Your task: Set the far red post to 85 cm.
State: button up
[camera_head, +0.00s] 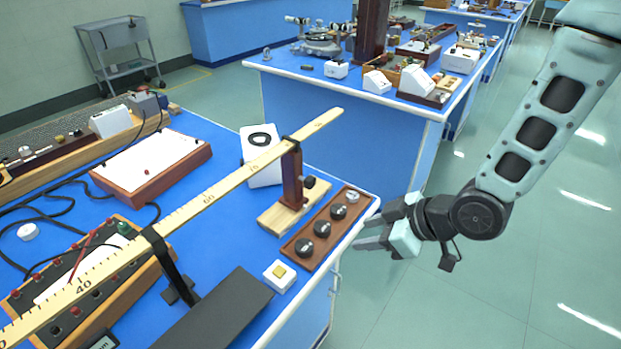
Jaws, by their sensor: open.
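A long yellow scale bar (190,212) runs from the lower left to the upper middle, with 40, 60 and what looks like 70 readable on it. The far red post (291,180) stands upright on a pale wooden base (272,221). Its black top clip meets the bar between the apparent 70 and the far end; the exact reading is hidden. A black knob (309,182) sits on the post's right side. My gripper (366,229) is open and empty, to the right of the post, by the bench's right edge, fingers pointing left.
A wooden strip (300,250) with several black knobs lies between the post and the bench edge. A black stand (166,262) meets the bar further left. A white meter (259,171) stands behind. Open floor lies right.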

aim_at(313, 181)
jog(key=w+a+r+t+y+b, duration=0.1)
jog(key=w+a+t+y, duration=0.1)
jog(key=w+a, duration=0.1)
jog(key=w+a+m+t+y+b, duration=0.1)
jog(key=w+a+t+y+b, duration=0.1)
jog(key=w+a, duration=0.2)
jog(key=w+a+r+m+t+y+b, duration=0.1)
jog(key=w+a+t+y, duration=0.1)
jog(key=w+a, duration=0.2)
jog(key=shift+w+a+r+b, duration=0.15)
jog(key=shift+w+r+b, duration=0.2)
jog(key=shift+w, duration=0.4)
